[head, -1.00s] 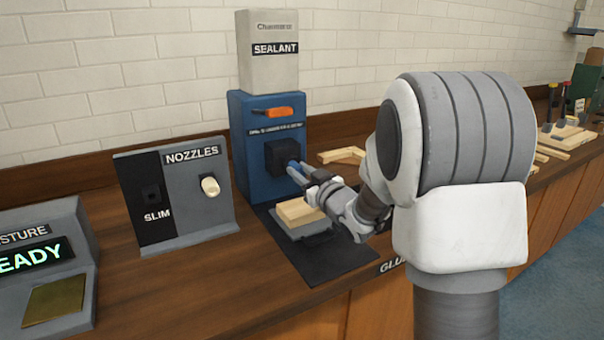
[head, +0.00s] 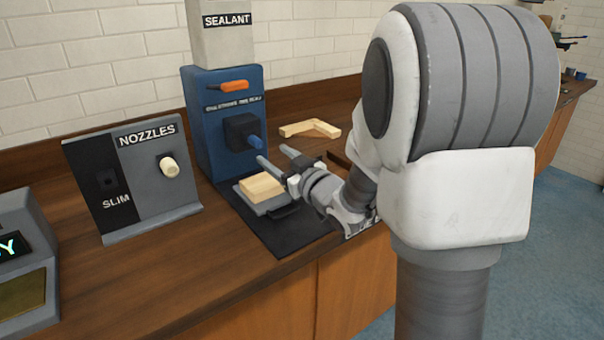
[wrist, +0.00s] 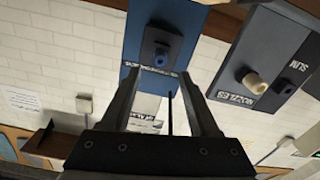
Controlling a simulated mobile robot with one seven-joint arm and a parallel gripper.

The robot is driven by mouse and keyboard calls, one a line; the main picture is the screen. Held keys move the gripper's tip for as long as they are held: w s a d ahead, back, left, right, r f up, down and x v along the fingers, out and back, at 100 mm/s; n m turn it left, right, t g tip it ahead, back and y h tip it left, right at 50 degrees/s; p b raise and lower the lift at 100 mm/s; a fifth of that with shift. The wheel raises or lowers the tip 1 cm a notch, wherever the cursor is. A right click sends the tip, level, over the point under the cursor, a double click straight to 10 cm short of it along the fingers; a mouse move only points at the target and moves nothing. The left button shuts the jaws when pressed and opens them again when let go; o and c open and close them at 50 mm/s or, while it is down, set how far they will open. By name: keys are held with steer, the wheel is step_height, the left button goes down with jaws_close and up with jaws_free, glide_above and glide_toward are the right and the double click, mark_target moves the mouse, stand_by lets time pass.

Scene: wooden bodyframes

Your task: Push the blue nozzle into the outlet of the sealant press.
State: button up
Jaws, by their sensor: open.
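The blue nozzle (head: 254,141) sticks out of the dark outlet block (head: 239,128) on the front of the blue sealant press (head: 205,135). In the wrist view the nozzle (wrist: 161,55) shows on the dark block. How deep it sits in the outlet I cannot tell. My gripper (head: 275,156) is open and empty, in front of the press and apart from the nozzle. In the wrist view its two fingers (wrist: 160,72) are spread, with the nozzle beyond their tips.
A wooden piece (head: 261,186) lies on a grey plate below the outlet. The nozzle holder (head: 148,195) with a cream nozzle (head: 170,167) stands to the left; its slim slot is empty. A wooden corner frame (head: 310,128) lies behind my gripper.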

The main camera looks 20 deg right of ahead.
steer(key=v, duration=1)
steer(key=shift+d+r, duration=0.1)
steer(key=s+d+m+g+h, duration=0.3)
steer(key=s+m+g+h, duration=0.25)
steer(key=s+h, duration=0.2)
steer(key=s+a+f+g+y, duration=0.1)
steer(key=s+a+g, duration=0.25)
steer(key=s, duration=0.35)
steer(key=s+a+g+y, duration=0.1)
steer(key=s+a+g, duration=0.2)
steer(key=s+a, duration=0.35)
step_height(320, 180, up, 13)
steer(key=d+p, duration=0.2)
steer(key=p, duration=1.1)
steer(key=shift+s+d+p, duration=0.15)
steer(key=shift+s+p, duration=0.25)
steer(key=shift+s, duration=0.1)
